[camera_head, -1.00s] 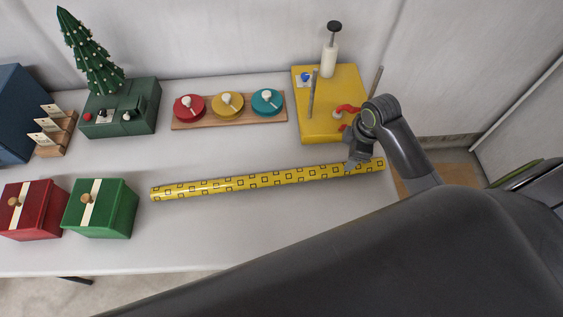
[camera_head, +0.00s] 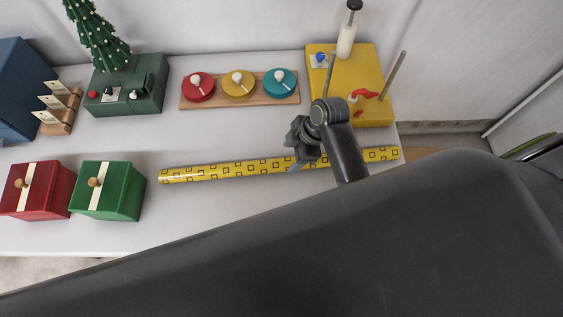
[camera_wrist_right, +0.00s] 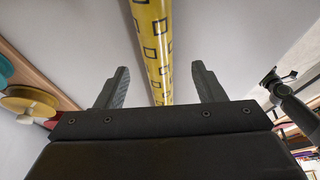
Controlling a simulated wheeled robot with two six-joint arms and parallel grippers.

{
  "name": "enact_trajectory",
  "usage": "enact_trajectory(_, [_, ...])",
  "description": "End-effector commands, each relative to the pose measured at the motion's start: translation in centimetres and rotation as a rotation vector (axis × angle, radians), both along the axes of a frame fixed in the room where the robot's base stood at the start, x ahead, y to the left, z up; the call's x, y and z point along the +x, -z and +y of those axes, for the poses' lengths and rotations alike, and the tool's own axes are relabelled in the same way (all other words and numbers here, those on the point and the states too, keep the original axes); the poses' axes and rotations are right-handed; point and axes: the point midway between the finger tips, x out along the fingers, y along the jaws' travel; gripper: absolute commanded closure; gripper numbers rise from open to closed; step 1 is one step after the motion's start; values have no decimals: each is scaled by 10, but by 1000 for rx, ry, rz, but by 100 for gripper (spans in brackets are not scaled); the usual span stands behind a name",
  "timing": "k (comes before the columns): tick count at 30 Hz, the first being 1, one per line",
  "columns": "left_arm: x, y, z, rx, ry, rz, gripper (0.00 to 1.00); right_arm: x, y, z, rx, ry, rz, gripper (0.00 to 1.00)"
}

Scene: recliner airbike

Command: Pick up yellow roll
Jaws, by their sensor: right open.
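The yellow roll (camera_head: 225,171) with dark square outlines lies across the white table, running from left of centre to the table's right side. My right gripper (camera_head: 297,150) is over the roll, right of its middle, and my arm hides part of it there. In the right wrist view the roll (camera_wrist_right: 155,50) runs lengthwise between the two fingers of the open right gripper (camera_wrist_right: 158,85), with a gap on each side. Whether the fingers reach down around it I cannot tell. My left gripper is not in view.
Behind the roll are a wooden board (camera_head: 240,100) with red, yellow and teal discs, a yellow box (camera_head: 375,75) with upright rods, and a green box (camera_head: 140,95) with a tree. Red (camera_head: 38,192) and green (camera_head: 120,190) boxes stand left of the roll. Bare table surrounds its left half.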

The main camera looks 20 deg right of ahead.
Motion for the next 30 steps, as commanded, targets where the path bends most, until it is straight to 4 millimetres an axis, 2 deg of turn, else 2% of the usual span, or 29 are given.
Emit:
enact_trajectory(8, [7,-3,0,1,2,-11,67,2,16,6,0,0,2,37])
enact_trajectory(19, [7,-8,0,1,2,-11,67,8,55,21,0,1,1,37])
enact_trajectory(28, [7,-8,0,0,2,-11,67,8,59,22,-1,0,-1,37])
enact_trajectory(30, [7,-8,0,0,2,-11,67,8,59,22,-1,0,-1,44])
